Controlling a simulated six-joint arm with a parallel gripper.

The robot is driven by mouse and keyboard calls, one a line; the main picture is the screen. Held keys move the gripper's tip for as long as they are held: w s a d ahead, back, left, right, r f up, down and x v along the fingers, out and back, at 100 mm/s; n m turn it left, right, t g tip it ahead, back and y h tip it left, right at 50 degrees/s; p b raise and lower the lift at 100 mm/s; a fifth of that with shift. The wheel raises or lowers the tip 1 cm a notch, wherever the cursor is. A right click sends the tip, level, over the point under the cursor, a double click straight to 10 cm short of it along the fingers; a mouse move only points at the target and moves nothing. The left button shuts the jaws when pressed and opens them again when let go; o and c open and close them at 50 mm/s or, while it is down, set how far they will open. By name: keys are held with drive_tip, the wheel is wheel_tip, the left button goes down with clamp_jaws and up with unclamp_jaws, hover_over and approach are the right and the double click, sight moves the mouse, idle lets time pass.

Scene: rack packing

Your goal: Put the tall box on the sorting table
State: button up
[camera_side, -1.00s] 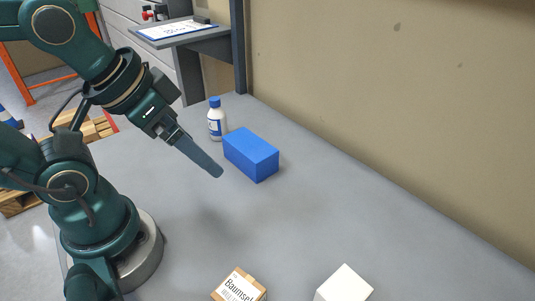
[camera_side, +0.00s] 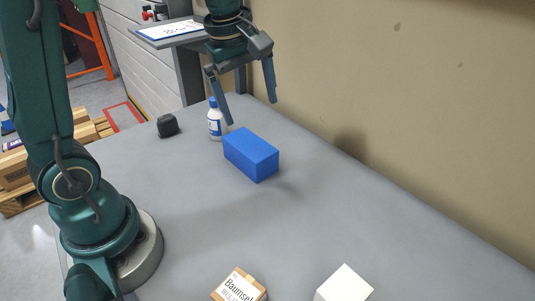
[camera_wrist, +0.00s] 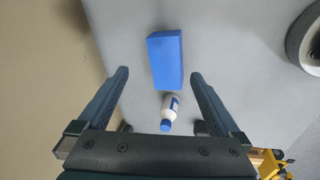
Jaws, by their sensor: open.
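A blue box (camera_side: 251,156) lies on the grey table (camera_side: 330,225); it also shows in the wrist view (camera_wrist: 166,60), beyond and between my fingertips. A white box (camera_side: 344,286) and a small cardboard box (camera_side: 240,286) with a printed label stand at the near edge, both partly cut off. I cannot tell for sure which box is the tall one. My gripper (camera_side: 251,111) is open and empty, pointing down above the area behind the blue box. In the wrist view the fingers (camera_wrist: 159,73) are spread wide, with nothing between them at their height.
A white bottle with a blue cap (camera_side: 214,123) stands close to the blue box, at its far left. A small dark object (camera_side: 168,125) lies farther left. A raised grey stand with a clipboard (camera_side: 168,31) is at the back. A wall bounds the right side. The table's middle is clear.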

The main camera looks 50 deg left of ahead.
drive_tip(key=n+g, duration=0.1)
drive_tip(key=n, duration=0.1)
approach(250, 143)
drive_tip(key=shift+w+d+f, duration=0.5)
drive_tip(key=shift+w+d, duration=0.15)
drive_tip(key=shift+w, duration=0.05)
drive_tip(key=shift+n+g, duration=0.3)
drive_tip(key=shift+g, duration=0.6)
drive_tip(key=f, duration=0.1)
drive_tip(key=a+f, duration=0.1)
drive_tip(key=f, duration=0.3)
drive_tip(key=shift+a, duration=0.3)
drive_tip(key=shift+f, duration=2.35)
clamp_jaws()
drive_tip(key=shift+r, duration=0.15)
